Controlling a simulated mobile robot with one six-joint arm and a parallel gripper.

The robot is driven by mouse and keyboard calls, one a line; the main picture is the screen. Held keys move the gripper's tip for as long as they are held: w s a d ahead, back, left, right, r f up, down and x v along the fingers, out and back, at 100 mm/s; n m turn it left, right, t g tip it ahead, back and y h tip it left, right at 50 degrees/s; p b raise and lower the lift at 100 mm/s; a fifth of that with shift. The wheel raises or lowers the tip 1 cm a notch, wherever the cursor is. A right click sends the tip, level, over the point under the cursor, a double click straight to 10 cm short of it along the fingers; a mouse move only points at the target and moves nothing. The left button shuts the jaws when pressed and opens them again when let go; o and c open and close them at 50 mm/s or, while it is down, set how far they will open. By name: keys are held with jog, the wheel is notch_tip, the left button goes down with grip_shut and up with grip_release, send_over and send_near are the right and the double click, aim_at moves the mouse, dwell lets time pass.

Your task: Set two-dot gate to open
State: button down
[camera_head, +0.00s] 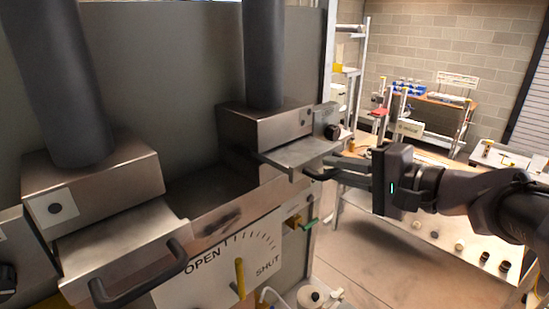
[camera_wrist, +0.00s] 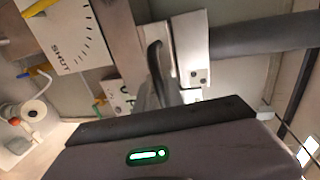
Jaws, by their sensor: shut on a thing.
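The two-dot gate is a metal housing (camera_head: 275,127) at the foot of the right dark pipe. Its flat slide plate (camera_head: 303,153) sticks out in front and carries a black bar handle (camera_head: 318,175). My gripper (camera_head: 338,172) reaches in from the right and is shut on that handle. The fingers partly hide the handle's right end.
A one-dot gate (camera_head: 100,185) with its own plate and black handle (camera_head: 140,275) stands at the left. A white OPEN/SHUT dial (camera_head: 225,262) with a yellow lever (camera_head: 240,278) sits below, between the gates. Workbenches stand behind.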

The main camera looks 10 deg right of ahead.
jog(key=c, duration=1.5)
grip_release()
jog(key=shift+a, duration=0.2)
jog(key=shift+o, duration=0.2)
jog(key=shift+d, duration=0.1)
jog(key=shift+s+d, duration=0.1)
jog(key=b+v, duration=0.2)
jog(key=v, duration=1.5)
jog(key=shift+s+r, duration=0.1)
